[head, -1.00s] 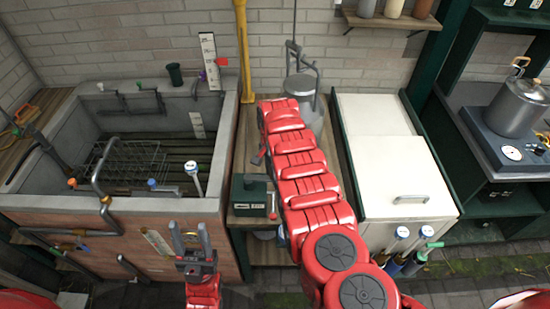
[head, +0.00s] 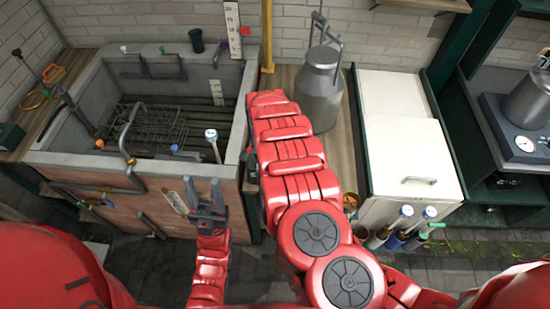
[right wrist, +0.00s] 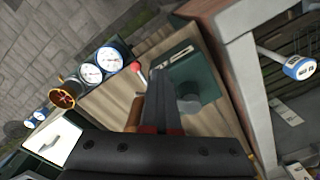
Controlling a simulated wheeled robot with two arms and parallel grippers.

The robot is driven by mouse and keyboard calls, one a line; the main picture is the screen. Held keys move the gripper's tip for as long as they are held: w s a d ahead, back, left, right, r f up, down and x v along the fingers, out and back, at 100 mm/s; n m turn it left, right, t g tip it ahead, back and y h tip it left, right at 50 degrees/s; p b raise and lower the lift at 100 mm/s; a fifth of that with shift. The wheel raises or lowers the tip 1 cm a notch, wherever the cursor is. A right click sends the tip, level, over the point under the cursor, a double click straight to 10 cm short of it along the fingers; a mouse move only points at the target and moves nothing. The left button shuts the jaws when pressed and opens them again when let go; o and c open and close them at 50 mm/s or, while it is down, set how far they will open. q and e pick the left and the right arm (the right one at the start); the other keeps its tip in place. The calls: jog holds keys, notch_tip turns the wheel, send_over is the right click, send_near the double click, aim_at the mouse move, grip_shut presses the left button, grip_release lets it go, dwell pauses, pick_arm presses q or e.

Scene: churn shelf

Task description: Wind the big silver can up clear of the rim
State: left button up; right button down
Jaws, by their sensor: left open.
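The big silver can (head: 320,92) stands upright on the wooden bench beside the sink, under a metal hanger and bracket. Its lower left side is partly behind my right arm. In the right wrist view, a dark green box (right wrist: 198,78) with a red-knobbed crank (right wrist: 139,68) sits on the bench. My right gripper (right wrist: 163,78) is over the box, with its dark fingers just beside the crank. Whether they grip anything is unclear. In the head view my right arm hides the box. My left gripper (head: 203,190) is open and empty, in front of the sink wall.
The deep sink (head: 245,105) with a wire rack (head: 155,130) is at left. A cream-lidded chest (head: 405,150) stands right of the bench. Gauges (right wrist: 98,65) stick up by the bench. A pot (head: 525,100) stands on the shelf at right.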

jog(key=w+a+b, duration=0.3)
jog(key=a+b, duration=0.4)
jog(key=b, duration=0.8)
jog(key=c, duration=1.1)
grip_release()
jog(key=shift+a, duration=0.1)
jog(key=shift+r, duration=0.1)
